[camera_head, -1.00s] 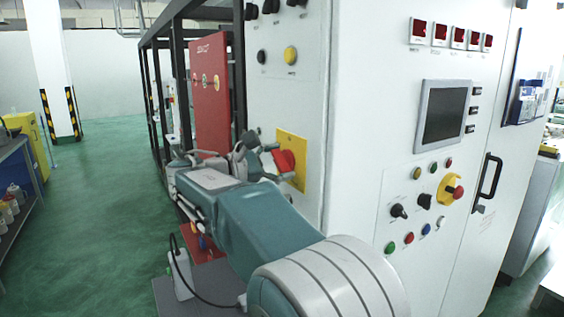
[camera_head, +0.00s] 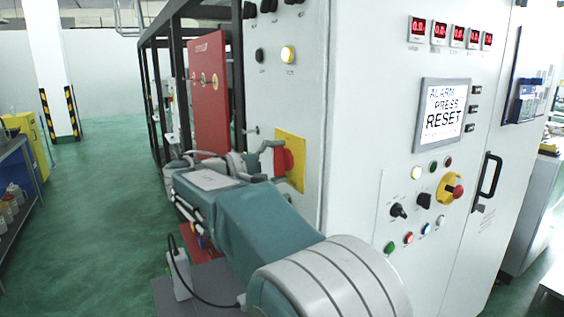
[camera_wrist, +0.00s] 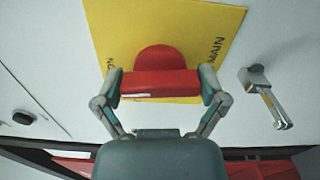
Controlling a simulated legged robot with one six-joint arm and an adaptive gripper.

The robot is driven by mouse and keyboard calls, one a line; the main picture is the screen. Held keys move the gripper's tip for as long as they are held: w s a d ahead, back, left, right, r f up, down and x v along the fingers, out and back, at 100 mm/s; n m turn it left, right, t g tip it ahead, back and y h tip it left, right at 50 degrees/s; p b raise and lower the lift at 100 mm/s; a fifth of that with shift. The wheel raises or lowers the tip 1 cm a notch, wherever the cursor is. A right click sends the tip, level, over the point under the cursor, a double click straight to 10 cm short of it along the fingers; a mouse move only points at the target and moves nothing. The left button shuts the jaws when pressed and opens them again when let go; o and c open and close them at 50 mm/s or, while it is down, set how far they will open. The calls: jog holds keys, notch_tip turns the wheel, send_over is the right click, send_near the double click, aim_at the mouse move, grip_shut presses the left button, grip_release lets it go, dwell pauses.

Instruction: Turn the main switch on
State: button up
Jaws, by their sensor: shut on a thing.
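The main switch (camera_head: 284,161) is a red rotary handle on a yellow plate (camera_head: 297,148), on the left side of the grey cabinet. In the wrist view, the red handle (camera_wrist: 158,84) lies level across the picture, in front of the yellow plate (camera_wrist: 120,30) with the word MAIN at its right. My gripper (camera_wrist: 160,86) is shut on the handle, one finger at each end. In the head view my gripper (camera_head: 270,160) is at the switch and its fingers partly cover it. The cabinet's screen (camera_head: 444,112) is lit and reads ALARM PRESS RESET.
The cabinet front (camera_head: 370,130) carries red displays, coloured buttons, a yellow-backed red emergency button (camera_head: 456,192) and a black door handle (camera_head: 487,183). A metal latch (camera_wrist: 266,96) sticks out right of the plate in the wrist view. Green floor (camera_head: 100,200) lies open at left.

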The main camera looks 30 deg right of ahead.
jog(key=shift+a+f+m, duration=0.15)
jog(key=shift+f+m, duration=0.1)
jog(key=shift+m, duration=0.65)
jog(key=o, duration=0.8)
